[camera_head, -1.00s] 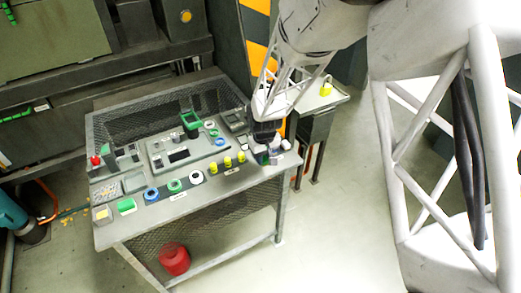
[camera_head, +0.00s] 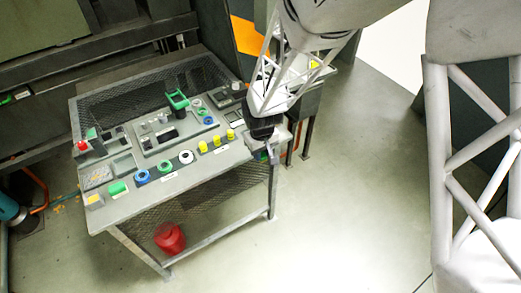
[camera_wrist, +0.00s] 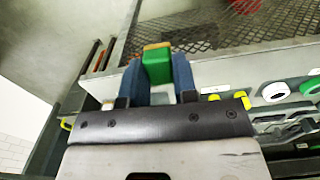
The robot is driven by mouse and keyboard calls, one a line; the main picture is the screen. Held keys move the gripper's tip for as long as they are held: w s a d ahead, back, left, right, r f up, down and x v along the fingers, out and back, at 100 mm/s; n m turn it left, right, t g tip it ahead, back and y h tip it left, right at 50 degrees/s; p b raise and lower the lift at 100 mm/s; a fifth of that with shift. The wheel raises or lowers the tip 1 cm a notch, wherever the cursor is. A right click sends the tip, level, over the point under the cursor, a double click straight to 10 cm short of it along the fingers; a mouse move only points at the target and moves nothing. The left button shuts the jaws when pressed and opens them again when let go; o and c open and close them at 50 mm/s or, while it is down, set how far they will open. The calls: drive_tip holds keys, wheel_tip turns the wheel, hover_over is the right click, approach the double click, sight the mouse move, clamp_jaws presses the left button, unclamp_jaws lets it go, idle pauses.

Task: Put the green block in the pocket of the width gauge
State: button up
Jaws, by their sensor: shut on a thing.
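My gripper (camera_wrist: 158,78) is shut on a green block (camera_wrist: 157,66), held between its two blue fingers in the wrist view. The block has a tan end at its far side. In the head view my gripper (camera_head: 268,150) is at the right front corner of the workbench, and the block there is mostly hidden or too small to make out. I cannot tell for sure which fixture is the width gauge. A green U-shaped frame (camera_head: 178,100) stands towards the back of the bench.
The workbench (camera_head: 225,165) carries a grey raised plate (camera_head: 150,143), several rings and yellow cylinders (camera_head: 203,147) along the front. Another green piece (camera_head: 117,188) lies at the front left. A red container (camera_head: 170,238) is below the bench.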

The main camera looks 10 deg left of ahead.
drive_tip(key=shift+w, duration=0.1)
idle(0.5)
approach(220, 97)
drive_tip(key=shift+n, duration=0.3)
drive_tip(key=shift+a, duration=0.1)
idle(0.4)
drive_tip(key=shift+f, duration=0.15)
drive_tip(key=shift+f, duration=2.3)
drive_tip(key=shift+f, duration=0.75)
idle(1.8)
